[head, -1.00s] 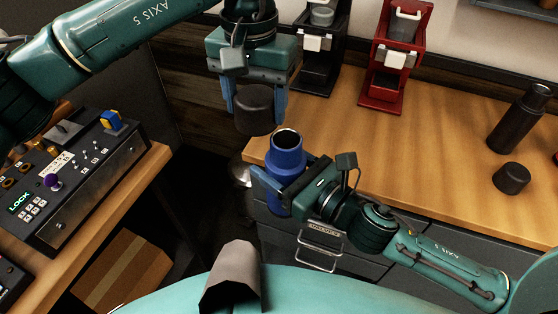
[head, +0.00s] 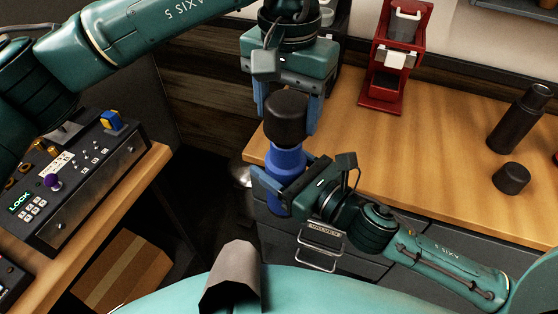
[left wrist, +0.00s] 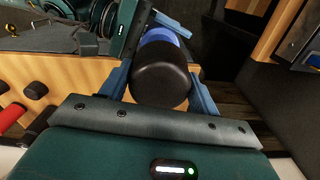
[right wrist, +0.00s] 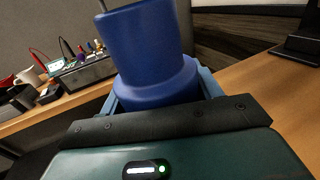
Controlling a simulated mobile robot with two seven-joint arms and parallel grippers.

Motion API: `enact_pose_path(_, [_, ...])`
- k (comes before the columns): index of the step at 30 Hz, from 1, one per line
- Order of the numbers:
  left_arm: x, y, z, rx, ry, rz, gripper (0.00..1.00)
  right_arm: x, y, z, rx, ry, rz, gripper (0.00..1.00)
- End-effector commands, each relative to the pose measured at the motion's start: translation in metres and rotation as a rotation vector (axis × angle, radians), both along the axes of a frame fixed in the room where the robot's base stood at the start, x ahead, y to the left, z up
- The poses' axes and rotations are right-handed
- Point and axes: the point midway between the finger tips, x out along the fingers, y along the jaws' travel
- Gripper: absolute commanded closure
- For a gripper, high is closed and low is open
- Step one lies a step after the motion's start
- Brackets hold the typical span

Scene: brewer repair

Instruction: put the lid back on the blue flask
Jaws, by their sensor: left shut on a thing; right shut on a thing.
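The blue flask (head: 288,163) is upright in front of the counter edge, with my right gripper (head: 276,187) shut around its body. In the right wrist view the flask (right wrist: 150,60) fills the space between the fingers. The black lid (head: 286,118) is held by my left gripper (head: 287,108), directly above the flask's neck. In the left wrist view the lid (left wrist: 162,75) sits between the blue fingers, with blue of the flask (left wrist: 158,36) just beyond it. The lid hides the flask's mouth, so I cannot tell whether they touch.
A dark flask (head: 519,120) and a separate black lid (head: 511,178) stand on the wooden counter (head: 440,180) at right. A red brewer (head: 394,60) stands at the back. A control box (head: 75,180) is on the left bench. The counter's middle is clear.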

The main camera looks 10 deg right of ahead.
Motion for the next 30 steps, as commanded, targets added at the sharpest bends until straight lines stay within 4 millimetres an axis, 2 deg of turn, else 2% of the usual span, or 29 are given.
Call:
enact_pose_path(6, [0.000,0.000,-0.022,0.001,0.002,0.000,0.61,0.000,0.000,0.001,0.001,-0.003,0.001,0.83])
enact_pose_path(10, [0.000,0.000,-0.028,0.000,0.001,0.000,0.61,0.000,0.000,0.001,0.001,-0.003,0.001,0.83])
enact_pose_path(30, [-0.001,0.000,-0.028,0.002,-0.001,0.000,0.61,0.000,0.000,0.001,0.001,-0.003,0.001,0.83])
